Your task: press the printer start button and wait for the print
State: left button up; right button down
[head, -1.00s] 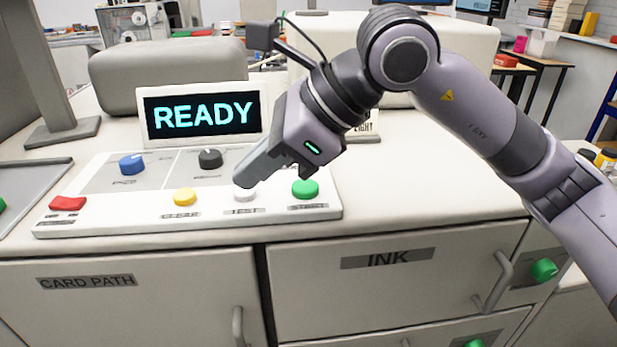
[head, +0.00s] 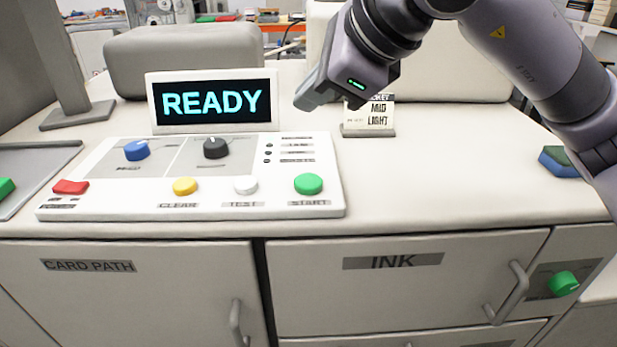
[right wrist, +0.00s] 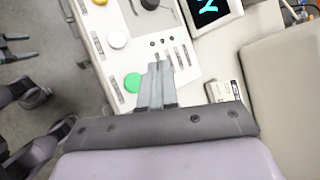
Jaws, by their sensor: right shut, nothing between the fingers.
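The green START button (head: 308,184) is at the right end of the white control panel (head: 110,207) on the printer top. It also shows in the right wrist view (right wrist: 133,82), just left of the fingertips. The display screen (head: 213,102) behind the panel reads READY. My right gripper (head: 305,100) is shut and empty, held in the air above and behind the START button, near the right edge of the screen. In the right wrist view my right gripper (right wrist: 158,68) shows its fingers together, apart from the button.
The panel also has a white TEST button (head: 245,185), a yellow CLEAR button (head: 185,186), a red button (head: 71,187) and two knobs. A small card stand (head: 368,118) stands right of the screen. The printer top to the right is mostly clear.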

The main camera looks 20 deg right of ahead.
jog(key=b, duration=0.5)
send_over(312, 184)
notch_tip(312, 184, down, 8)
jog(key=shift+f, duration=0.15)
jog(key=shift+f+b, duration=0.3)
jog(key=shift+b, duration=0.15)
dwell(1.5)
jog(key=shift+f+b, duration=0.4)
jog(key=shift+b, duration=0.25)
jog(key=shift+f+b, duration=0.35)
jog(key=shift+b, duration=0.15)
dwell(0.3)
jog(key=shift+r, duration=0.15)
jog(key=shift+r+p, duration=0.35)
jog(key=shift+r, duration=0.25)
jog(key=shift+r+p, duration=1.5)
jog(key=shift+r, duration=1.05)
